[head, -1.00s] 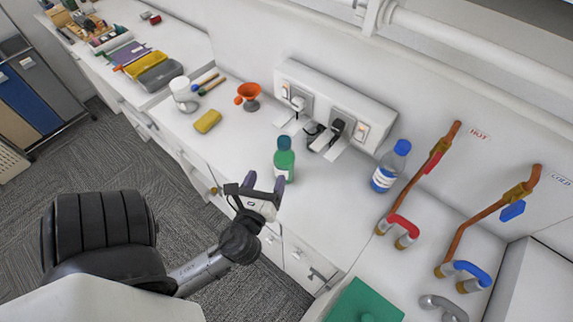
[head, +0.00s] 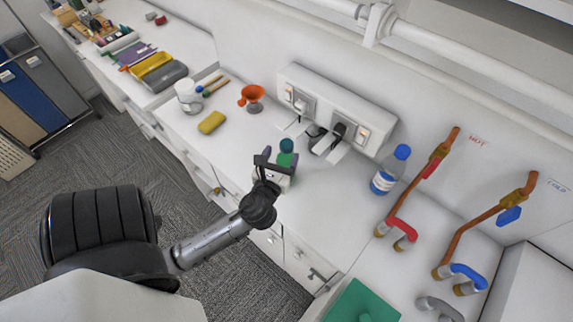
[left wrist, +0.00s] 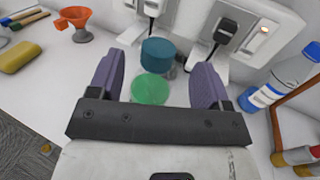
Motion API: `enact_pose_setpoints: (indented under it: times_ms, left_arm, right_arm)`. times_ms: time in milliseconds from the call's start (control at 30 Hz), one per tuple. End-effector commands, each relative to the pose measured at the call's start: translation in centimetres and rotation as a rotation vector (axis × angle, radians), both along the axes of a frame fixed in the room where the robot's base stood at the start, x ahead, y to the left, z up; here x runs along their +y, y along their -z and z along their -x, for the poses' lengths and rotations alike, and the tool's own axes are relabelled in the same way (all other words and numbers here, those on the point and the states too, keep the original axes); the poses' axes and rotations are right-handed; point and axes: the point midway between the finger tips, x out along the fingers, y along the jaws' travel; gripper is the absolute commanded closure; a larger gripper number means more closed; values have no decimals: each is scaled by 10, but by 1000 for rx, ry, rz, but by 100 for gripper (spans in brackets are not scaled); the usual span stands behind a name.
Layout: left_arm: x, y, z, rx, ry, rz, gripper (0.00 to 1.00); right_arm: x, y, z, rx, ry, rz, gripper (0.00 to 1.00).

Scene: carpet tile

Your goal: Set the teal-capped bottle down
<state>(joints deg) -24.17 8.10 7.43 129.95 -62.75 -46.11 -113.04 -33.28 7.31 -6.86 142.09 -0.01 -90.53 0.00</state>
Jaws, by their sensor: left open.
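The teal-capped bottle (head: 286,147) has a green body and stands upright on the white counter (head: 322,214). My left gripper (head: 280,158) is open, with its purple fingers on either side of the bottle and hiding its lower part in the head view. In the left wrist view the teal cap of the bottle (left wrist: 158,52) and its green shoulder (left wrist: 150,88) lie between the spread fingers (left wrist: 157,82). Whether either finger touches it I cannot tell. My right gripper is not in view.
A blue-capped bottle (head: 389,170) stands to the right, near copper pipes (head: 419,190). A socket panel (head: 337,105) with plugs is behind. An orange funnel (head: 252,97), yellow sponge (head: 212,122) and white mug (head: 188,96) are to the left. Counter right of the green bottle is clear.

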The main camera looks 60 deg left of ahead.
Motion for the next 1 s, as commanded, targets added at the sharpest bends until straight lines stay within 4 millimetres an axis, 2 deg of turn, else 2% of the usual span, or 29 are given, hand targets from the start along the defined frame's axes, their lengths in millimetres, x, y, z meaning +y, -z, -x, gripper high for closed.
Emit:
enact_pose_setpoints:
  times_ms: [400, 733, 1000]
  left_arm:
    - [33, 0, -33, 0, 1, 0, 28]
    - [35, 1, -36, 1, 1, 1, 28]
    - [35, 1, -35, 1, 1, 1, 54]
  right_arm:
    - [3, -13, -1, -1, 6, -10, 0]
    - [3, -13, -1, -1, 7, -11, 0]
    - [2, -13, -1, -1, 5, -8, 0]
